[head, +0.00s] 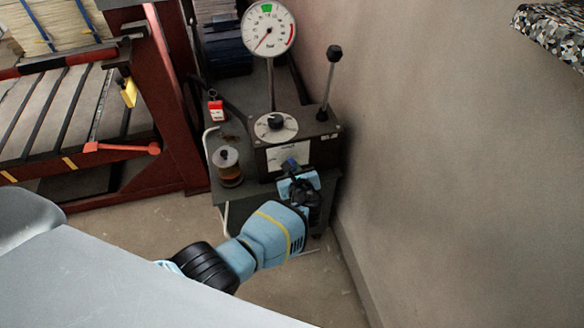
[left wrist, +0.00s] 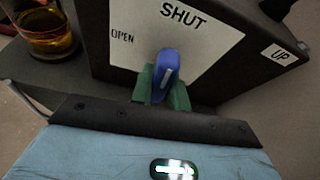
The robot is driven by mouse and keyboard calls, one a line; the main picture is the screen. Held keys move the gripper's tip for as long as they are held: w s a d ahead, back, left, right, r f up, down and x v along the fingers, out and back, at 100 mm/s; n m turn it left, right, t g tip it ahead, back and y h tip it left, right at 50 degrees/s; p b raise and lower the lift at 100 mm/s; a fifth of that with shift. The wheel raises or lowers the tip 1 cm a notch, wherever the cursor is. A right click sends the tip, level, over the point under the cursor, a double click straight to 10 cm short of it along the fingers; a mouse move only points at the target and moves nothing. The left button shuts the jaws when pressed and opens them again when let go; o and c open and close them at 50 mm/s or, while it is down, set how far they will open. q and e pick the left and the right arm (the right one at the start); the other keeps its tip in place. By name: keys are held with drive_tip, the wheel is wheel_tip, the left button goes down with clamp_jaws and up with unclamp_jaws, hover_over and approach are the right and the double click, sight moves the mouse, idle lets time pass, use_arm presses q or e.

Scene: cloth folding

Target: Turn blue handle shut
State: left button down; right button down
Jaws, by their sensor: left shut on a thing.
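The blue handle (left wrist: 165,72) is on the front face of a dark box, over a white label plate (left wrist: 200,32). The plate reads SHUT at the top and OPEN at the left. The white line on the handle is near upright, leaning slightly right at its top. My left gripper (left wrist: 162,86) has its green fingers on both sides of the handle and is shut on it. In the head view the handle (head: 290,164) is a small blue patch at my left gripper (head: 292,174), partly hidden by it. My right gripper is not in view.
The box (head: 300,140) carries a round dial (head: 262,132), a black-knobbed lever (head: 328,85) and a pressure gauge (head: 269,30). An amber jar (head: 228,168) stands left of it. A wall (head: 430,150) is close on the right. A red metal frame (head: 172,110) stands left.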

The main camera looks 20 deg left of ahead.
sight(294, 170)
use_arm(q)
drive_tip(key=shift+m, duration=0.4)
drive_tip(key=shift+y, duration=0.4)
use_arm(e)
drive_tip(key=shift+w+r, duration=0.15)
use_arm(q)
drive_tip(key=c, duration=1.4)
unclamp_jaws()
drive_tip(key=shift+o, duration=0.2)
